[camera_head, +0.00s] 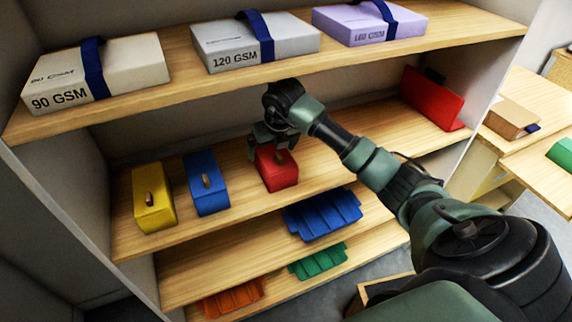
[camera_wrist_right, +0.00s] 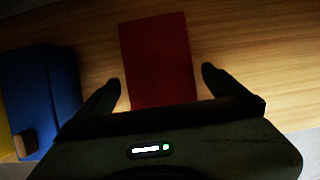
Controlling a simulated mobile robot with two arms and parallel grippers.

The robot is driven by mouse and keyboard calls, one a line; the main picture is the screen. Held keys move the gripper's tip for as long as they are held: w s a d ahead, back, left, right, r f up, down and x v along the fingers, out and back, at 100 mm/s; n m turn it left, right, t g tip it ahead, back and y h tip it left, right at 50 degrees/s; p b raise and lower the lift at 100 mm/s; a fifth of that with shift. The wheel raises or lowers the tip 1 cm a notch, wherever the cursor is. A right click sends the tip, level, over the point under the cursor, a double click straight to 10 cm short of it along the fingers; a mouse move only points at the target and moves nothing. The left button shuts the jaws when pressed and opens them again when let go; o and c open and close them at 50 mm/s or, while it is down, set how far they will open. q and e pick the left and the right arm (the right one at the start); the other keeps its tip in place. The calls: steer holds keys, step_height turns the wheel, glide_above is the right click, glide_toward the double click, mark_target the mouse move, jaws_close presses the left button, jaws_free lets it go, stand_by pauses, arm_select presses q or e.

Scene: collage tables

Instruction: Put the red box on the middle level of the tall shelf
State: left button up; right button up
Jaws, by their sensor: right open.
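The red box (camera_head: 279,174) stands on the middle level (camera_head: 235,205) of the tall shelf, to the right of a blue box. My right gripper (camera_head: 265,150) is over the back part of the red box, with its fingers pointing down. In the right wrist view the red box (camera_wrist_right: 158,60) lies between two spread fingers (camera_wrist_right: 160,82), with a gap visible on each side. The gripper is open and does not hold the box. My left gripper is not in view.
A yellow box (camera_head: 153,205) and a blue box (camera_head: 206,183) stand left on the same level. A larger red object (camera_head: 432,98) stands at its right end. Paper boxes fill the top level. Blue (camera_head: 323,214), green and orange items lie below.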

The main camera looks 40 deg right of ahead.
steer(key=b, duration=0.4)
glide_toward(279, 181)
step_height(279, 181, down, 4)
steer(key=d, duration=0.1)
steer(key=shift+s+d+r, duration=0.15)
steer(key=shift+s+d, duration=0.05)
steer(key=shift+s, duration=0.25)
steer(key=shift+a, duration=0.1)
